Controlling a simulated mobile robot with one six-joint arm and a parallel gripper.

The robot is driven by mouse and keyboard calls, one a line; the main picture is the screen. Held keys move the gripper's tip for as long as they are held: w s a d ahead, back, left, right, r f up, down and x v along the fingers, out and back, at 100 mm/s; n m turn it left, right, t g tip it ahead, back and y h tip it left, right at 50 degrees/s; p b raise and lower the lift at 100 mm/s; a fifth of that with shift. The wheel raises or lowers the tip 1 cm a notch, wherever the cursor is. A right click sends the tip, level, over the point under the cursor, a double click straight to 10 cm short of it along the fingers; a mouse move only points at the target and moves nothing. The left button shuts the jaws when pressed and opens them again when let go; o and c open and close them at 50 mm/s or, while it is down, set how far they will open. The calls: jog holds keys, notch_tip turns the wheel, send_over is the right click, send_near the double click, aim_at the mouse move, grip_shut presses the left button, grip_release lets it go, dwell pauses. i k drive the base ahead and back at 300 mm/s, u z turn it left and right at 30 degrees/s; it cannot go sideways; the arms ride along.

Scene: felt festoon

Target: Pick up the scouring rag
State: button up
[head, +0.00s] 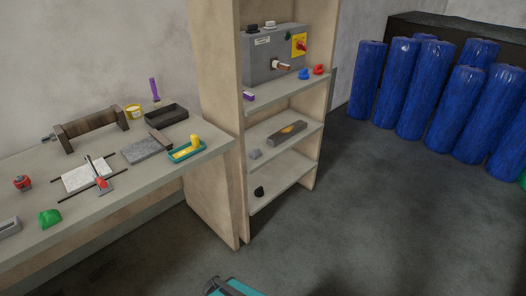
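A crumpled green lump (50,217), which looks like a bunched cloth, lies near the front of the workbench at the left. A small grey lump (256,154) lies on the middle shelf, and a small black lump (259,191) lies on the lowest shelf. I cannot tell for sure which of these is the scouring rag. A teal and dark part of my own body shows at the bottom edge. My gripper's fingers are not in view.
The workbench (130,212) also holds a roller, a dark tray (166,115), a teal tray (173,156) and a grey slab (147,151). The wooden shelf unit (217,190) stands beside it. Several blue wrapped cylinders (415,90) stand behind right. The floor in front is clear.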

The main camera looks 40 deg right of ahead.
aim_at(255, 153)
jog(key=z, duration=0.15)
jog(key=i, duration=0.85)
jog(key=u, duration=0.35)
